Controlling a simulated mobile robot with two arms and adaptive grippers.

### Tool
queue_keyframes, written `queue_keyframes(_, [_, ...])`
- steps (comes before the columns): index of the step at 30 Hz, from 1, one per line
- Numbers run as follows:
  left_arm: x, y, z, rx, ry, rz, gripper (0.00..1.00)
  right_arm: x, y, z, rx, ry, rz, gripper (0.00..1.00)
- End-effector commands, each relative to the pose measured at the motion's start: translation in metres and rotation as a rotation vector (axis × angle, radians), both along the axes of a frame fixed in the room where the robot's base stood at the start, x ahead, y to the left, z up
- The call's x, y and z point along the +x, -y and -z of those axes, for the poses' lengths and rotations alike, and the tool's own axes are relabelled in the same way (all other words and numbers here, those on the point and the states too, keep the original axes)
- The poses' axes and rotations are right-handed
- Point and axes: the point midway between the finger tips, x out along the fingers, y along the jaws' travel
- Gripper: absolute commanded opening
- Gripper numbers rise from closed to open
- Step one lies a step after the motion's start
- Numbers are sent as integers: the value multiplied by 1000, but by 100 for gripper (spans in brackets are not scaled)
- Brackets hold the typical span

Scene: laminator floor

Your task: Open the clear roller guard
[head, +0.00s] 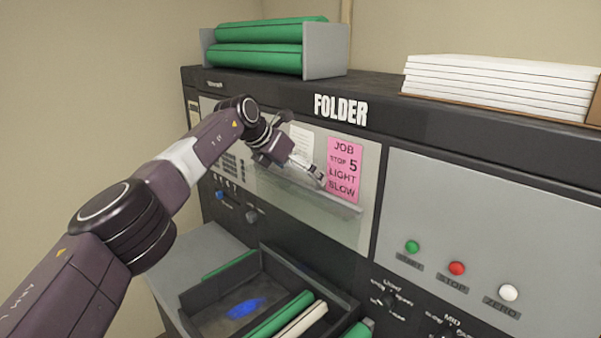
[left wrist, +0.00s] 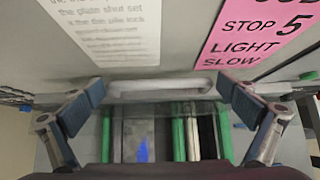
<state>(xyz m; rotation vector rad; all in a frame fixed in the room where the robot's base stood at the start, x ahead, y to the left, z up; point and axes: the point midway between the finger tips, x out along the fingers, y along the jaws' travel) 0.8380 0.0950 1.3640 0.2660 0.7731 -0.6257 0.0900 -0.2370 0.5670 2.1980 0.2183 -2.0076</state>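The clear roller guard (head: 300,200) is a see-through panel low on the grey front of the folder, below a pink note. It looks closed, though its edges are faint. In the left wrist view a pale bar (left wrist: 162,86), which looks like its handle, runs across between my fingers. My left gripper (head: 320,178) is in front of the panel near the pink note. In the left wrist view my left gripper (left wrist: 162,106) has its fingers wide apart, one near each end of the bar. I cannot tell whether they touch it. My right gripper is not in view.
A dark tray (head: 200,298) with green and white rollers and a blue patch stands below the guard. The pink note (head: 344,170) reads "JOB STOP 5 LIGHT SLOW". Green, red (head: 457,268) and white buttons are to the right. Green rollers and a paper stack (head: 500,82) lie on top.

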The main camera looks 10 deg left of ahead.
Motion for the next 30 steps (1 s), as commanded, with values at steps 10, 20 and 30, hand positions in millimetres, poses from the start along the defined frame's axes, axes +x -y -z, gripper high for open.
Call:
queue_keyframes(10, [-5, -5, -10, -1, 4, 1, 100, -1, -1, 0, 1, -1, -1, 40])
queue_keyframes(20, [-32, -26, -44, 0, 5, 0, 100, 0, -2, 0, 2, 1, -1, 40])
queue_keyframes(30, [-62, -48, -82, 1, 0, 1, 100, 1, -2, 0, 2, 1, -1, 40])
